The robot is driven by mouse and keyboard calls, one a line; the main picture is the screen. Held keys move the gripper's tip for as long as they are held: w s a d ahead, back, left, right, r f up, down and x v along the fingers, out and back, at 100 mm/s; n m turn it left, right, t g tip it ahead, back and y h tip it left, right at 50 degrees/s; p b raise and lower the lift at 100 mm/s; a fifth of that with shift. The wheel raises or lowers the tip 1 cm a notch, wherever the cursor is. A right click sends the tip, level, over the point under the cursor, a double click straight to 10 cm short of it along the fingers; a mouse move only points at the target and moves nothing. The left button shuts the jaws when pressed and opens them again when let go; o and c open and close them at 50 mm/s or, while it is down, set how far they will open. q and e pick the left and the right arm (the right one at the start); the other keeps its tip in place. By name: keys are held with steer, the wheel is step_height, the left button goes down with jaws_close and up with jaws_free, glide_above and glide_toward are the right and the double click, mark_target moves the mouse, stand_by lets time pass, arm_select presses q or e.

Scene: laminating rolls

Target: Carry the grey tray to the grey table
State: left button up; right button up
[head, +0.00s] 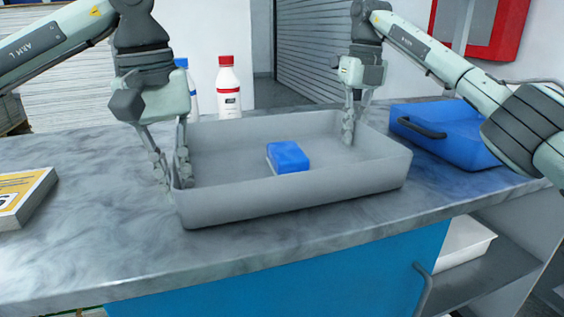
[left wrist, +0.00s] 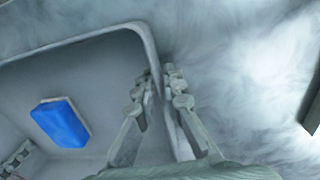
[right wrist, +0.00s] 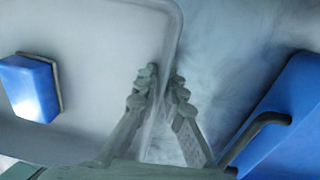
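The grey tray (head: 300,195) is a wide, open, shallow box on the grey marbled worktop (head: 90,255), and appears to rest flat on it. A blue block with a pale underside (head: 288,157) lies inside. My left gripper (head: 174,180) straddles the tray's left wall, one finger inside and one outside; the left wrist view shows its tips closed against the wall (left wrist: 158,85). My right gripper (head: 349,135) straddles the tray's right wall; its tips close on that wall in the right wrist view (right wrist: 163,80). I cannot tell which surface is the grey table.
A blue crate with a dark handle (head: 445,125) stands close to the tray's right. A red-capped white bottle (head: 229,90) and a blue-capped bottle (head: 183,65) stand behind. A yellow-and-white box (head: 25,198) lies at the left. The worktop's front edge is near the tray.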

arm_select(q)
steer(key=shift+r, duration=0.15)
jaws_close()
arm_select(e)
steer(key=shift+r, duration=0.15)
jaws_close()
